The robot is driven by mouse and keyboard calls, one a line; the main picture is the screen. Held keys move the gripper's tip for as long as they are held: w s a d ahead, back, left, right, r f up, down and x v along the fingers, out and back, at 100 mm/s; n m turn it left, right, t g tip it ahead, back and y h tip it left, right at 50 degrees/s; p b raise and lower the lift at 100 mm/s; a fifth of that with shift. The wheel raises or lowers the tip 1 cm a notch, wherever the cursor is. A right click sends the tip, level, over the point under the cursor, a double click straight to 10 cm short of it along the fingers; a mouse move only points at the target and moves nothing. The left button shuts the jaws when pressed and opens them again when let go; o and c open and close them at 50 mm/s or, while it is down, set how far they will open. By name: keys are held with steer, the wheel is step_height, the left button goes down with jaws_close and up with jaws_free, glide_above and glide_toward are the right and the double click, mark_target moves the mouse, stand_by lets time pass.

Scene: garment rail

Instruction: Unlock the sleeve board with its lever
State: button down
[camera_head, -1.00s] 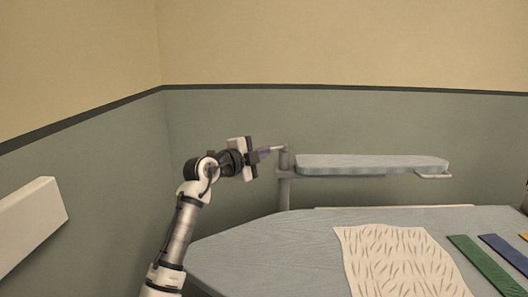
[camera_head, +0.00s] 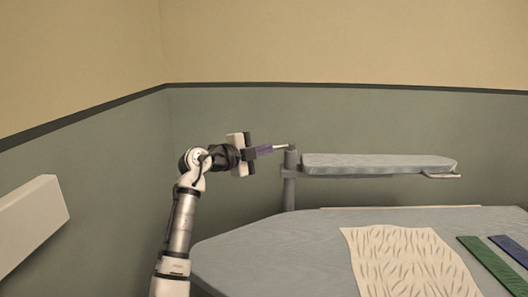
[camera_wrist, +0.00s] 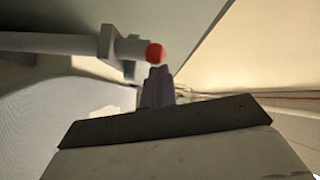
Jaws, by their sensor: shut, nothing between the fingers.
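The sleeve board (camera_head: 375,163) is a long grey padded board, level on a grey post (camera_head: 289,180) above the big ironing board. My gripper (camera_head: 275,148) is at the left of the post top, its purple fingers pointing right. In the wrist view a round red knob (camera_wrist: 155,53) ends a grey bar with a collar, which I take for the lever. My gripper's fingertips (camera_wrist: 160,70) are together just below the knob, with nothing between them. I cannot tell whether they touch it. The knob cannot be made out in the head view.
The wide grey ironing board (camera_head: 270,250) fills the lower right, with a patterned cream cloth (camera_head: 405,260), a green strip (camera_head: 492,262) and a blue strip (camera_head: 512,250) on it. A pale panel (camera_head: 30,225) juts from the left wall. Space above the sleeve board is clear.

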steer(key=shift+w+a+m+g+h, duration=0.2)
steer(key=shift+w+a+m+g, duration=0.15)
steer(key=shift+w, duration=0.4)
steer(key=shift+w+a+m+g+h, duration=0.15)
steer(key=shift+w+a+g+h, duration=0.1)
steer(key=shift+w+a, duration=0.35)
steer(key=shift+w+d, duration=0.1)
steer(key=shift+w, duration=0.05)
